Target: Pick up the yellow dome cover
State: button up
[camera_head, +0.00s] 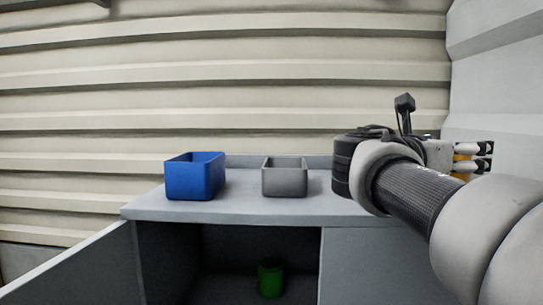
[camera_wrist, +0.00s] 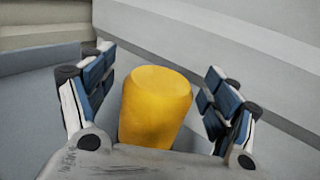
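The yellow dome cover (camera_wrist: 155,108) stands between the two fingers of my gripper (camera_wrist: 160,95) in the wrist view. A gap shows on each side of it, so the fingers are open around it and do not appear to touch it. Its lower part is hidden behind the gripper's palm. In the head view my gripper (camera_head: 474,157) is at the right, beyond the arm, and only a small yellow patch of the cover (camera_head: 461,167) shows by the fingers.
A blue bin (camera_head: 195,177) and a grey bin (camera_head: 285,178) stand on the grey cabinet top (camera_head: 240,209). The cabinet is open below, with a green cylinder (camera_head: 270,278) inside. A pale wall (camera_wrist: 240,50) rises close beside the gripper.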

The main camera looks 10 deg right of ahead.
jog(key=c, duration=1)
jog(key=shift+c, duration=0.2)
notch_tip(320, 180, up, 20)
jog(key=p, duration=0.5)
jog(key=shift+p, duration=0.4)
